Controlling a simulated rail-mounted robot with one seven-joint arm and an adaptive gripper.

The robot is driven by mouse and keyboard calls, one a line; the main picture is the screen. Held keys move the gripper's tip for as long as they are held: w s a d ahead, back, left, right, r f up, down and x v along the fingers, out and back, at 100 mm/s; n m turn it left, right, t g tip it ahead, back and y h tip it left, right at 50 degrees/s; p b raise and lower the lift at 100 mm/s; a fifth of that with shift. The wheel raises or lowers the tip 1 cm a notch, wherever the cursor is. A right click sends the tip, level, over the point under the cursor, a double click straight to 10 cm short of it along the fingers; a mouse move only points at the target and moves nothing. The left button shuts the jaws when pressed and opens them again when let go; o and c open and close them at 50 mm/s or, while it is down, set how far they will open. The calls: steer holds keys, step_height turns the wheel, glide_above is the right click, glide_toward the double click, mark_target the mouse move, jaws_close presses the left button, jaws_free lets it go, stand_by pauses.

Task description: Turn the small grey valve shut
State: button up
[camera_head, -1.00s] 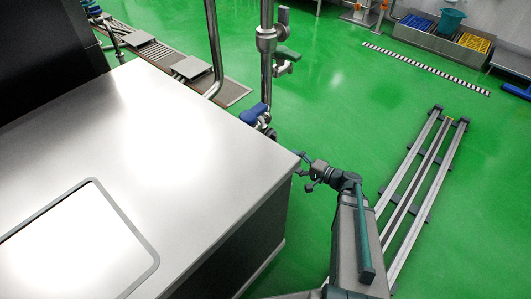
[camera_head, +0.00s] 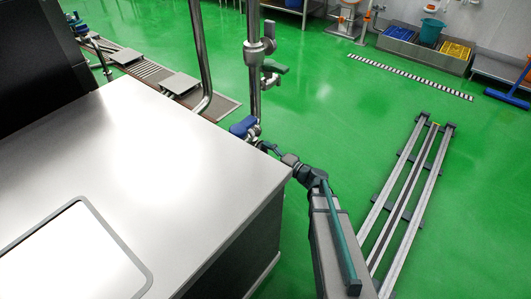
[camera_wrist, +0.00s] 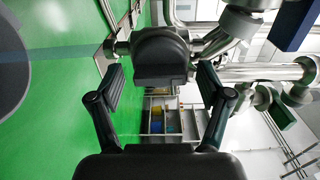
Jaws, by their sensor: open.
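In the wrist view, the small grey valve (camera_wrist: 160,50) shows as a dark grey rounded body with a blocky lower end, on a steel pipe. My gripper (camera_wrist: 161,84) is open, with one finger on each side of the valve's lower end. In the head view, my gripper (camera_head: 268,147) is small and partly hidden, close to the foot of the vertical steel pipe (camera_head: 254,85), beside a blue valve handle (camera_head: 243,127). The grey valve cannot be made out clearly there.
A large steel cabinet top (camera_head: 150,160) lies left of my arm, its corner close by. A blue block (camera_wrist: 292,22) is at upper right in the wrist view. Green floor with rails (camera_head: 410,200) lies to the right.

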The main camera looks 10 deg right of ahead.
steer(key=shift+w+a, duration=0.35)
steer(key=shift+w, duration=0.05)
steer(key=c, duration=1)
